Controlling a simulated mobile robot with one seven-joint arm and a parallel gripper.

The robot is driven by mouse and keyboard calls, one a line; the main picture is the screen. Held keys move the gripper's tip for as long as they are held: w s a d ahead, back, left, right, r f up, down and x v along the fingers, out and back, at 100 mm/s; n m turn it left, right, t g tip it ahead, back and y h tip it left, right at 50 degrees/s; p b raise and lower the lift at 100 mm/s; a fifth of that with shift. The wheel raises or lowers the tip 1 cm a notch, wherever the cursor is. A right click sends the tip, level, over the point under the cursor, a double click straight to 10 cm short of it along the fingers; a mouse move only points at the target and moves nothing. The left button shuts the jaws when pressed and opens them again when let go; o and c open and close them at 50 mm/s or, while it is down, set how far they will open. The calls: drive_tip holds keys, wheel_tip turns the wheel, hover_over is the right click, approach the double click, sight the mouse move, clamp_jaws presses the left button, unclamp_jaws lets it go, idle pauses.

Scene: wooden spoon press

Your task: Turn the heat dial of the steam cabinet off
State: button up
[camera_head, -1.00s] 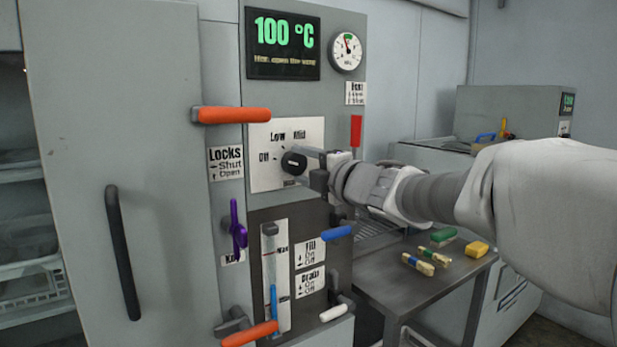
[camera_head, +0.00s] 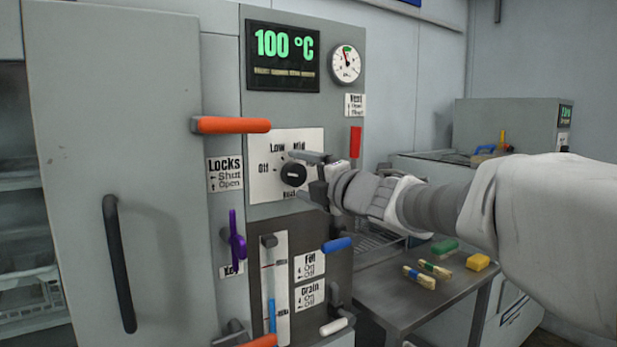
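The heat dial (camera_head: 291,175) is a round black knob on a white plate (camera_head: 260,188) marked Off, Low and Mid, with a partly hidden label below. A pale mark on its face lies roughly level, on the line of Off at the left; its exact setting is hard to tell. The steam cabinet's display (camera_head: 284,57) reads 100 °C. My gripper (camera_head: 299,175) reaches in from the right and is open. One finger is above the dial and one below it. I cannot tell whether either touches it.
An orange handle (camera_head: 232,125) juts out left of the dial plate. A red lever (camera_head: 355,142) is close above my wrist. A purple lock lever (camera_head: 236,240) and a blue lever (camera_head: 337,244) are lower down. A metal table (camera_head: 390,300) with brushes and blocks stands at right.

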drive_tip(key=p+v, duration=0.3)
drive_tip(key=v, duration=1.4)
drive_tip(key=shift+s+d, duration=0.15)
